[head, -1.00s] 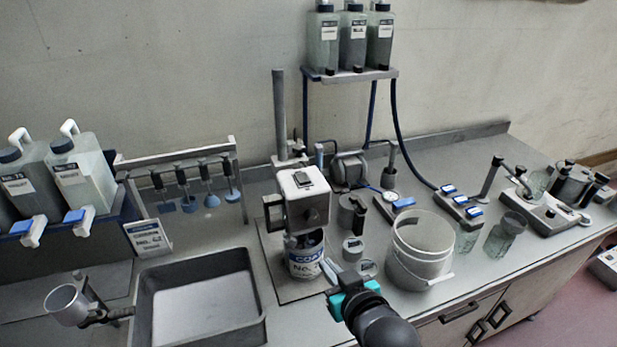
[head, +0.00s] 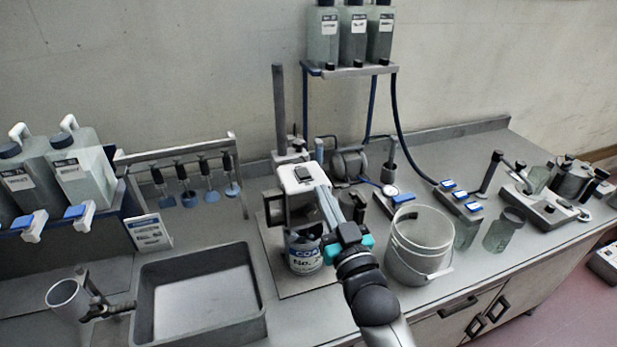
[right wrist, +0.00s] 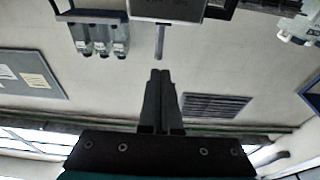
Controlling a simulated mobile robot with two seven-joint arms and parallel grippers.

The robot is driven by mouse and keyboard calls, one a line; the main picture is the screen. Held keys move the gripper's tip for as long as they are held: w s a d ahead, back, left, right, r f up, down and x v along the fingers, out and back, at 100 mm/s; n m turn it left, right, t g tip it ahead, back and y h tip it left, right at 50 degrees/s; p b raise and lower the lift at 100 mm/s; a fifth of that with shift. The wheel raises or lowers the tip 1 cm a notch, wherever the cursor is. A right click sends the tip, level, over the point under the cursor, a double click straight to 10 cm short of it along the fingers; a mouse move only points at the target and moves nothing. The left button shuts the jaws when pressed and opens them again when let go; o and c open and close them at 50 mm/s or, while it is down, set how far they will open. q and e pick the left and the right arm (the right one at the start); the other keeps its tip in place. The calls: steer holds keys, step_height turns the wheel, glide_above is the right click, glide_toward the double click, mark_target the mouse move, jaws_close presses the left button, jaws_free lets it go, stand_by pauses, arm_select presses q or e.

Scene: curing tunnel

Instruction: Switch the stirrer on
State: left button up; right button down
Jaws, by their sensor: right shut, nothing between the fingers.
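The stirrer (head: 296,180) stands behind the front middle of the bench, with a pale head on a tall grey post. A dark switch-like part (head: 303,174) sits on top of its head. A labelled paint can (head: 304,256) stands under the head on the base plate. My right gripper (head: 321,190) is shut and empty, its fingertips at the right side of the stirrer head in the head view. Whether they touch it I cannot tell. In the right wrist view the shut fingers (right wrist: 160,76) point up towards a grey rod (right wrist: 159,42). My left gripper is out of view.
A white bucket (head: 418,250) stands close to the right of my right arm. A grey tray (head: 255,325) lies left of the stirrer. A rack (head: 180,155) with hanging stirring tools is behind the tray. Bottles (head: 352,38) stand on a raised shelf.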

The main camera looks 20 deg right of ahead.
steer(key=shift+w, duration=0.1)
step_height(320, 180, up, 2)
steer(key=p, duration=0.1)
glide_above(309, 186)
steer(key=w, duration=0.1)
steer(key=shift+r, duration=0.15)
steer(key=f, duration=0.3)
steer(key=shift+s, duration=0.2)
steer(key=shift+s+f, duration=0.15)
steer(key=shift+f, duration=0.5)
steer(key=shift+s+f+b, duration=0.1)
steer(key=shift+f+b, duration=0.35)
steer(key=shift+f, duration=0.1)
steer(key=shift+r, duration=0.15)
